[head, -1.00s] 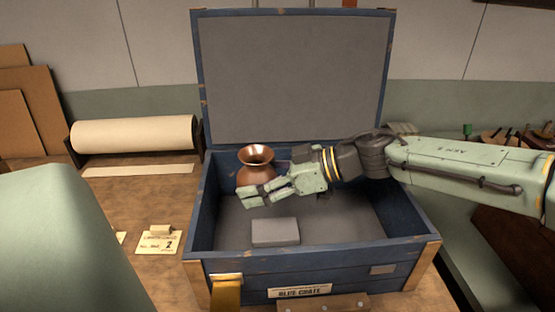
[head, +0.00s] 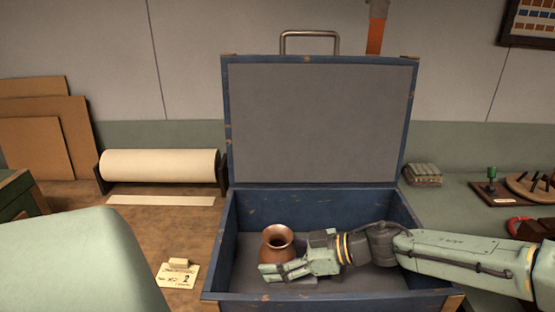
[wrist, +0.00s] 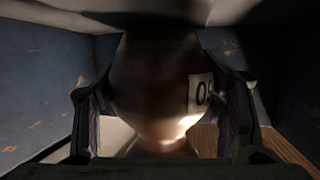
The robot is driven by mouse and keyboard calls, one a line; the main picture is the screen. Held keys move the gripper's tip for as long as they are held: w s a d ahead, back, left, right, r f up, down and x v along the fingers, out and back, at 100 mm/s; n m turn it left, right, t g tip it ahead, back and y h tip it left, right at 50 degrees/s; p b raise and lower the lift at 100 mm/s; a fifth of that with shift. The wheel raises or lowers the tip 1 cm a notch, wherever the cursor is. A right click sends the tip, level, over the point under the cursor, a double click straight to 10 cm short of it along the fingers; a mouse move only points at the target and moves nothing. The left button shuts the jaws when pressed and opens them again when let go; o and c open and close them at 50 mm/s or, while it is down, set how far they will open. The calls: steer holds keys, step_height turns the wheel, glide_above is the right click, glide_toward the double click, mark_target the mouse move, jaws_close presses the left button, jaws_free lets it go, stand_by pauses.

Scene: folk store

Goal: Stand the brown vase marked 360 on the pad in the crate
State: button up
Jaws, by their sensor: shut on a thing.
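The brown vase (head: 276,248), with a flared copper-toned rim, is upright inside the open blue crate (head: 240,215). My gripper (head: 268,270) reaches in from the right and is shut around the vase's body. In the wrist view the vase (wrist: 150,80) is dark and blurred between the two fingers (wrist: 160,115), with part of a white label showing a 0 at its right side. The grey pad (head: 305,282) shows only partly, below my gripper. I cannot tell whether the vase's base touches it, as the fingers hide the base.
The crate's raised lid (head: 320,120) stands behind, and its side walls rise close around my arm. A paper roll (head: 160,164) and a tag card (head: 178,274) are on the bench at left. Stacked blocks (head: 423,174) and a stamp rack (head: 493,190) are at right.

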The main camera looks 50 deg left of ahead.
steer(key=shift+f, duration=0.15)
steer(key=o, duration=1.5)
steer(key=shift+c, duration=0.2)
steer(key=shift+w+d, duration=0.1)
steer(key=b+v, duration=0.3)
steer(key=v, duration=0.9)
steer(key=shift+r, duration=0.25)
